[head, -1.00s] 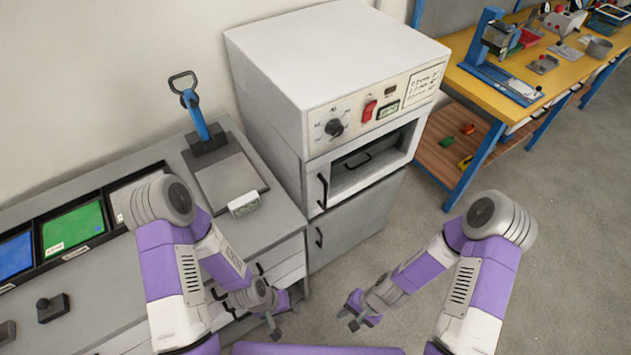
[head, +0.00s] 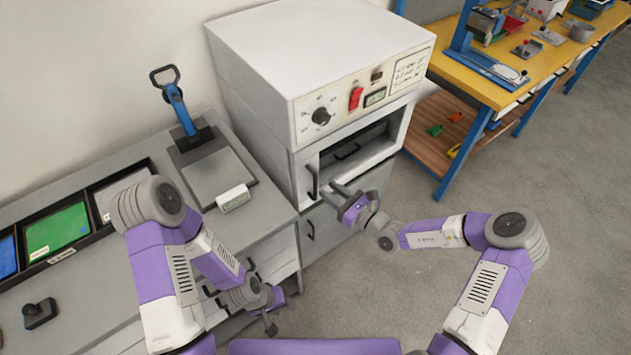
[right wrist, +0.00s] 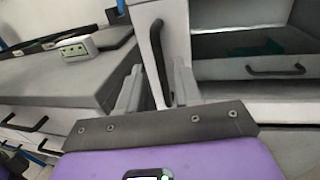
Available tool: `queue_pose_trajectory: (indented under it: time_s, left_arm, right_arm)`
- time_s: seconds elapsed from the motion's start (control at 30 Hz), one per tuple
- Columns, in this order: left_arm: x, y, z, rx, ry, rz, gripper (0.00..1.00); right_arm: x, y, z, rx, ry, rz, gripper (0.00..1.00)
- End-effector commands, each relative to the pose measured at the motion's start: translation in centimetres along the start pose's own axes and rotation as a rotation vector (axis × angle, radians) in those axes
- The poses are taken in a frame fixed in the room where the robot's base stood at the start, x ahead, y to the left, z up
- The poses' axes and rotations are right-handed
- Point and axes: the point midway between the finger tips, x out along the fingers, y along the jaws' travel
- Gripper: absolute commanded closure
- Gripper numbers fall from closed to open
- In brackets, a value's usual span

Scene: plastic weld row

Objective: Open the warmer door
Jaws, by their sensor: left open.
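The warmer (head: 250,110) is a tall white cabinet with a dial and a red switch on its front panel. Its door has a black upright handle (head: 313,182) on the left edge; the handle also shows in the right wrist view (right wrist: 156,62). A tray with a dark handle (head: 347,150) shows through the door's frame; I cannot tell if there is glass. My right gripper (head: 342,196) is open in front of the door handle. In the right wrist view the handle appears between the spread fingers (right wrist: 157,72), not gripped. My left gripper (head: 271,312) is open and empty, low beside the drawers.
A grey bench (head: 262,215) with a blue-handled tool (head: 180,110) and a white display box (head: 233,198) stands left of the warmer. A lower panel with its own handle (head: 310,230) sits beneath the door. A yellow workbench (head: 490,75) stands behind right. The floor on the right is clear.

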Motion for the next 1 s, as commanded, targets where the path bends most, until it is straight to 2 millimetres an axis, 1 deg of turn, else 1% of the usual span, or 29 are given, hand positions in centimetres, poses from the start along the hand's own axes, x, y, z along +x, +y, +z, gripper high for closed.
queue_pose_trajectory:
  time_s: [0.03,0.2,0.4,0.53,0.73,0.77,0.9,0.97,1.0]
  left_arm:
    - [0.3,-0.1,0.0,0.0,0.0,0.0,0.57]
    - [1.1,-0.4,-0.1,0.0,0.0,0.0,0.57]
    - [1.6,-0.6,-0.1,0.0,0.0,0.0,0.57]
    - [1.6,-0.6,-0.1,0.0,0.0,0.0,0.57]
    - [1.6,-0.6,-0.1,0.0,0.0,0.0,0.57]
    - [1.6,-0.6,-0.1,0.0,0.0,0.0,0.57]
    - [1.6,-0.6,-0.1,0.0,0.0,0.0,0.57]
    - [1.6,-0.6,-0.1,0.0,0.0,0.0,0.57]
    - [1.6,-0.6,-0.1,0.0,0.0,0.0,0.57]
  right_arm:
    - [0.9,0.1,-0.1,-0.001,-0.003,0.004,0.66]
    - [3.7,0.2,-0.2,0.0,-0.001,0.005,0.66]
    - [5.9,0.2,-0.1,0.0,0.001,0.006,0.66]
    - [6.4,0.2,-0.1,-0.001,0.001,0.005,0.66]
    - [6.4,0.2,0.0,-0.001,0.002,0.005,0.66]
    - [6.4,0.2,0.0,-0.001,0.002,0.005,0.68]
    - [6.4,0.2,-0.1,-0.001,0.002,0.006,0.89]
    - [6.4,0.2,-0.1,-0.001,0.002,0.006,0.98]
    - [6.4,0.2,-0.1,0.0,0.002,0.006,1.0]
